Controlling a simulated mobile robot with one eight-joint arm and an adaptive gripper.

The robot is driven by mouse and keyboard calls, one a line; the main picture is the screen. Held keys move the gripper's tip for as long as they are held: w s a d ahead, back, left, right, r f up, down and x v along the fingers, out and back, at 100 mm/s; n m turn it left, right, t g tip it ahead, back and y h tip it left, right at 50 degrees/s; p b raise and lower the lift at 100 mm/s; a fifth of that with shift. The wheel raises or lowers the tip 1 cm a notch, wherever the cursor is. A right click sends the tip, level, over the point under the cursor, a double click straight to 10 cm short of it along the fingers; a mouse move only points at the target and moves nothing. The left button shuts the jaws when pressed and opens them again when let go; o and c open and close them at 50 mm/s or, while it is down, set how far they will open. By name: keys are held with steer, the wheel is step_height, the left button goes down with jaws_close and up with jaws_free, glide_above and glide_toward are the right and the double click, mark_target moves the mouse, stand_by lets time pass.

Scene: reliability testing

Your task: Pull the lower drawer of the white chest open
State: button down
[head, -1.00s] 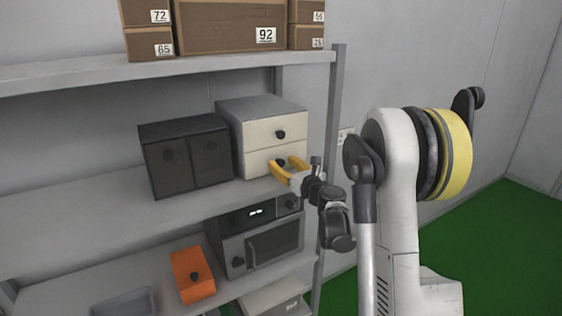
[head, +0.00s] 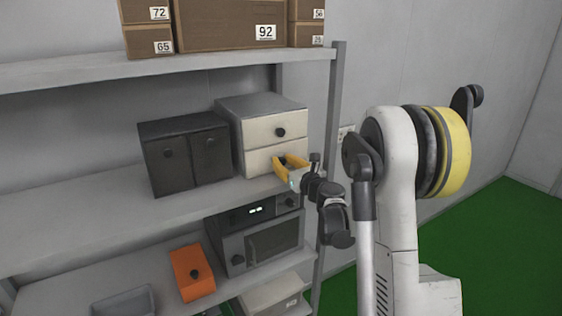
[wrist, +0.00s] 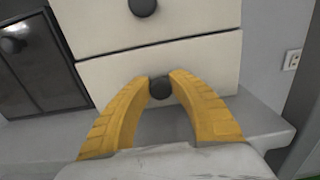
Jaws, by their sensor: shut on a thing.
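The white chest (head: 266,108) stands on the middle shelf, with an upper drawer (head: 263,132) and a lower drawer (head: 258,162), each with a round dark knob. The lower drawer looks shut, with its front about level with the upper one. My gripper (head: 281,162) is at the lower drawer's front. In the wrist view its yellow fingers (wrist: 160,80) close around the lower knob (wrist: 160,89), one on each side. The upper knob (wrist: 142,6) is above them and free. The lower knob is mostly hidden by the fingers in the head view.
A dark two-door cabinet (head: 184,152) stands close to the left of the chest. A microwave-like oven (head: 262,240), an orange box (head: 192,272) and a grey bin (head: 124,302) are on the shelf below. A shelf post (head: 331,120) rises right of the chest.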

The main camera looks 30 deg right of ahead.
steer(key=s+b, duration=0.3)
steer(key=s, duration=1.1)
steer(key=shift+s+d, duration=0.2)
steer(key=shift+s, duration=0.1)
steer(key=c, duration=1.2)
jaws_free()
steer(key=s, duration=1.2)
steer(key=shift+d, duration=0.2)
